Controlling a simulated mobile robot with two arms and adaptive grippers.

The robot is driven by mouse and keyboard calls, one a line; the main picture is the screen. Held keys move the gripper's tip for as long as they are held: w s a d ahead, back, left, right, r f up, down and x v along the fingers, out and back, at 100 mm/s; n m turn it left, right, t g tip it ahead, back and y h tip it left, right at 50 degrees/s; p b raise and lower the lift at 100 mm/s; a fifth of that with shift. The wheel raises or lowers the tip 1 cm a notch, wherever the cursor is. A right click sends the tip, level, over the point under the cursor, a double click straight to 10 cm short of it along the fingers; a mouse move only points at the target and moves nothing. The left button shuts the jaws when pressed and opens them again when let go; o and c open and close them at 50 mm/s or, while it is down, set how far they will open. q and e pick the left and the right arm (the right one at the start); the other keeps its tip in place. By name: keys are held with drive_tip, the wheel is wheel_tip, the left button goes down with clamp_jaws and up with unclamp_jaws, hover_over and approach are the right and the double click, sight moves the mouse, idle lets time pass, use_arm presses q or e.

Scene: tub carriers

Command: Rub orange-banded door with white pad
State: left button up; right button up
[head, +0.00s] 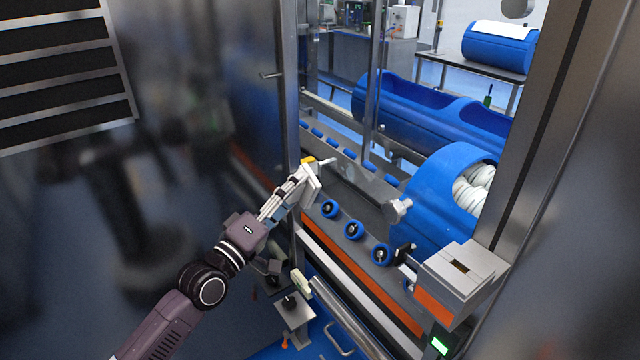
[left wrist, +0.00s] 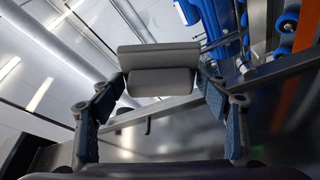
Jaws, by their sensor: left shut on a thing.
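My left gripper (head: 303,181) is shut on the white pad (head: 313,184), near the opening's left edge. In the left wrist view the pad (left wrist: 160,56) looks pale grey and blocky, held between the two fingers. A large shiny steel door panel (head: 215,75) fills the left, with a dull orange band (head: 250,167) showing low on its face, perhaps a reflection. A brighter orange band (head: 360,278) runs along the machine front below the rollers. I cannot tell whether the pad touches any surface. My right gripper is not in view.
Blue rollers (head: 352,229) line the conveyor edge. A blue tub (head: 430,190) holding white rolls stands behind them, with a longer blue tub (head: 385,108) further back. A steel box (head: 462,268) juts out at the right. A door handle (head: 271,75) sticks out above.

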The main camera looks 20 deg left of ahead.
use_arm(q)
drive_tip(key=shift+w+d+r+p, duration=0.3)
drive_tip(key=shift+w+d, duration=0.05)
drive_tip(key=shift+w, duration=0.15)
drive_tip(key=w+d, duration=0.1)
drive_tip(key=w+d+r+p, duration=0.1)
drive_tip(key=w, duration=0.1)
drive_tip(key=shift+d, duration=0.25)
drive_tip(key=shift+w+d+r+p, duration=0.1)
drive_tip(key=shift+w+d+p, duration=0.2)
drive_tip(key=shift+w+d, duration=0.4)
drive_tip(key=shift+w+d, duration=0.45)
drive_tip(key=shift+w, duration=0.35)
drive_tip(key=shift+s+d+r+p, duration=0.1)
drive_tip(key=shift+s+d+p, duration=0.45)
drive_tip(key=shift+d+p, duration=0.25)
drive_tip(key=shift+s+d+p, duration=0.7)
drive_tip(key=shift+s, duration=0.05)
drive_tip(key=shift+w+d, duration=0.1)
drive_tip(key=shift+d, duration=0.05)
